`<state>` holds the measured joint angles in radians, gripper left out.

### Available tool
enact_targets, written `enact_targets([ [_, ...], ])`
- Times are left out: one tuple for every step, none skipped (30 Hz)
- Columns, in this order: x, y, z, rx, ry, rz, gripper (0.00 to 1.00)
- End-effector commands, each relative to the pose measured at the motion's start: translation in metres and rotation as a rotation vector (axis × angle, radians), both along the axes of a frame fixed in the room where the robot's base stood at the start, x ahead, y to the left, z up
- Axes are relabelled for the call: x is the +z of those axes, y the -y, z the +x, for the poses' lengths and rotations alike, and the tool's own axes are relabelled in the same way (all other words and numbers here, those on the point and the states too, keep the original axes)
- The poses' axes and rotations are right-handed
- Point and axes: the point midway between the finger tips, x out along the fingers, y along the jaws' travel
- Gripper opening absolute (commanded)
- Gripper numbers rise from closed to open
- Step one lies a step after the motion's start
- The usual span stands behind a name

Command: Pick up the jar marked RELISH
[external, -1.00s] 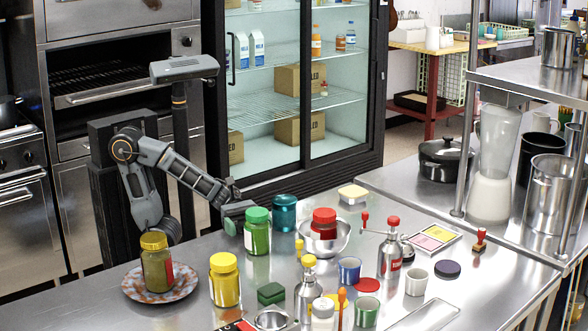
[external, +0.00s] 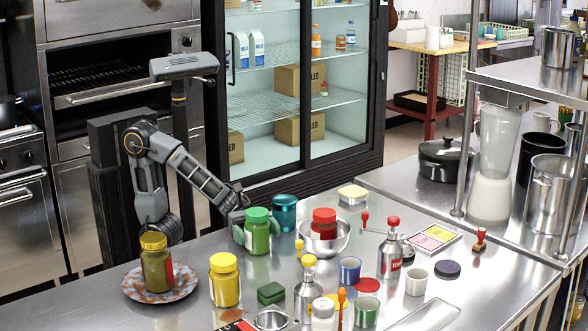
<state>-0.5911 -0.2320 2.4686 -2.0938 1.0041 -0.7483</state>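No jar lettering is readable, so I cannot tell by label which jar is marked RELISH. A green jar with a green lid (external: 257,233) stands upright on the steel counter. My gripper (external: 255,226) is at this jar, with a finger at its left side and what looks like another at its right edge. Whether the fingers touch it is unclear. A yellow-lidded jar with olive contents and a red label (external: 156,265) stands on a speckled plate (external: 183,287). A yellow jar (external: 224,282) stands between them, nearer the front. A red-lidded jar (external: 324,222) sits in a steel bowl (external: 342,241).
A teal canister (external: 285,212) stands close behind and right of the green jar. A green sponge (external: 271,293), a yellow-topped bottle (external: 307,292), cups and a red-topped steel bottle (external: 390,250) crowd the front and right. Counter between the plate and green jar is clear.

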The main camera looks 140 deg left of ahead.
Motion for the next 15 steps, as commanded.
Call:
enact_targets([
  [0.0001,0.0,-0.0001,0.0,0.0,0.0,0.89],
  [0.0001,0.0,-0.0002,0.0,0.0,0.0,0.86],
  [0.0001,0.0,-0.0002,0.0,0.0,0.0,0.82],
  [0.0001,0.0,-0.0002,0.0,0.0,0.0,0.79],
  [0.0001,0.0,-0.0002,0.0,0.0,0.0,0.76],
  [0.0001,0.0,-0.0002,0.0,0.0,0.0,0.72],
  [0.0001,0.0,-0.0002,0.0,0.0,0.0,0.69],
  [0.0001,-0.0001,-0.0003,0.0,0.0,0.0,0.67],
  [0.0001,-0.0001,-0.0003,0.0,0.0,0.0,0.63],
  [0.0001,-0.0001,-0.0003,0.0,0.0,0.0,0.6],
  [0.0001,-0.0001,-0.0003,0.0,0.0,0.0,0.57],
  [0.0001,-0.0001,-0.0003,0.0,0.0,0.0,0.53],
  [0.0001,-0.0001,-0.0003,0.0,0.0,0.0,0.5],
  [0.0001,-0.0001,-0.0003,0.0,0.0,0.0,0.47],
  [0.0001,-0.0001,-0.0003,0.0,0.0,0.0,0.43],
])
